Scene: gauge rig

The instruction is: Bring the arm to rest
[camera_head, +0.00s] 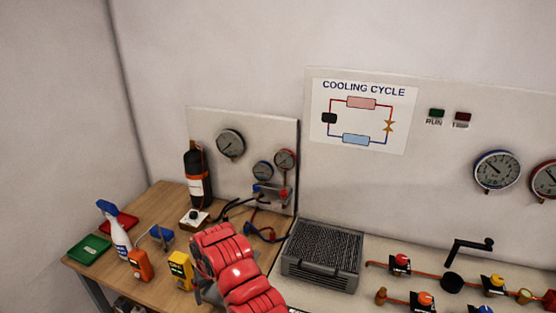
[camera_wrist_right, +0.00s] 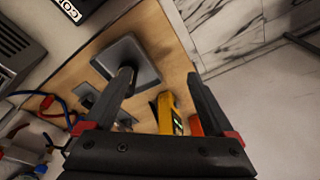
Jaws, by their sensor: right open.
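My right arm, with red segmented covers, shows at the bottom middle of the head view over the wooden table (camera_head: 150,205). A dark grey part of my right gripper (camera_head: 207,291) shows at its left edge, mostly hidden by the arm. In the right wrist view my right gripper (camera_wrist_right: 160,75) has its two black fingers spread wide apart. No object is held between them. Table top, a grey square plate (camera_wrist_right: 143,62) and a yellow meter (camera_wrist_right: 166,112) lie beyond the fingers. My left gripper is not in view.
Near the arm are a yellow meter (camera_head: 180,270), an orange meter (camera_head: 140,265), a spray bottle (camera_head: 119,238) and a green tray (camera_head: 88,249). A black cylinder (camera_head: 197,177) stands behind. A grey finned unit (camera_head: 322,255) and valves (camera_head: 400,262) are at right.

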